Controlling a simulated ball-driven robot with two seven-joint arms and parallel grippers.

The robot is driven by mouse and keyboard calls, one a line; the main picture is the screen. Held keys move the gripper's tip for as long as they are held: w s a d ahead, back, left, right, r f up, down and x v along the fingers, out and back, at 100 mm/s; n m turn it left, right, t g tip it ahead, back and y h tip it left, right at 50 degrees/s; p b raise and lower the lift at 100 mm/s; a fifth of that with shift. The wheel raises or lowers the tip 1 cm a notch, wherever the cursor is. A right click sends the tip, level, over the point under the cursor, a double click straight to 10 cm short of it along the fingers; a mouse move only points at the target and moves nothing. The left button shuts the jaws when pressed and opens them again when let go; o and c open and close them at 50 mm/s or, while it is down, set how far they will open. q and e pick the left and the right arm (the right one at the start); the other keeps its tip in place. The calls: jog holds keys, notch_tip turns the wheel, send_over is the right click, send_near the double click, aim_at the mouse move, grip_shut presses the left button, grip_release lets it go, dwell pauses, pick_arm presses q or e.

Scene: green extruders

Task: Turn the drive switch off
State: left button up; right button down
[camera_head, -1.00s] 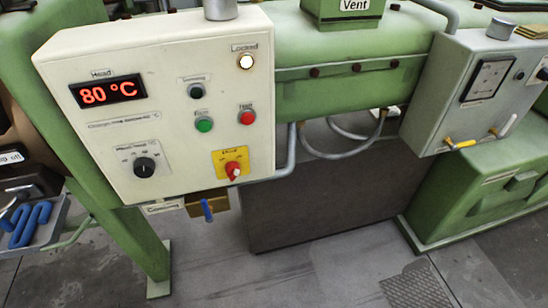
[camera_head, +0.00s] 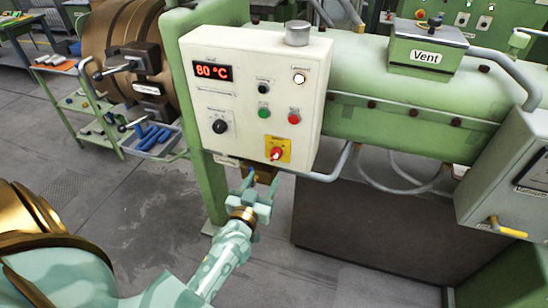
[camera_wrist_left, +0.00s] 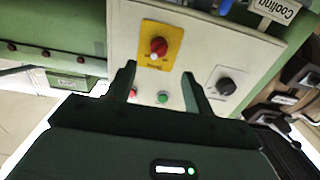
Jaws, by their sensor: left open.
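The drive switch (camera_head: 277,153) is a red rotary knob with a white mark on a yellow plate, low on the right of the cream control panel (camera_head: 335,75). It also shows in the left wrist view (camera_wrist_left: 158,47), where the panel appears upside down. My left gripper (camera_head: 261,190) is open and empty, just below the panel's lower edge in the head view. In the wrist view its two fingers (camera_wrist_left: 160,72) point toward the panel, with the knob between and beyond their tips, apart from them. The knob's set position is too small to read surely. My right gripper is not in view.
Green (camera_head: 264,112) and red (camera_head: 294,117) push buttons and a black dial (camera_head: 220,126) share the panel. The cooling valve below it is partly hidden by my left gripper. A trolley with blue-handled tools (camera_head: 150,135) stands left. Floor in front is free.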

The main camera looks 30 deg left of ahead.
aim_at(273, 160)
pick_arm(q)
jog(key=b+x, duration=0.1)
jog(key=x, duration=0.9)
jog(key=shift+w, duration=0.15)
jog(key=shift+d, duration=0.1)
jog(key=c, duration=1)
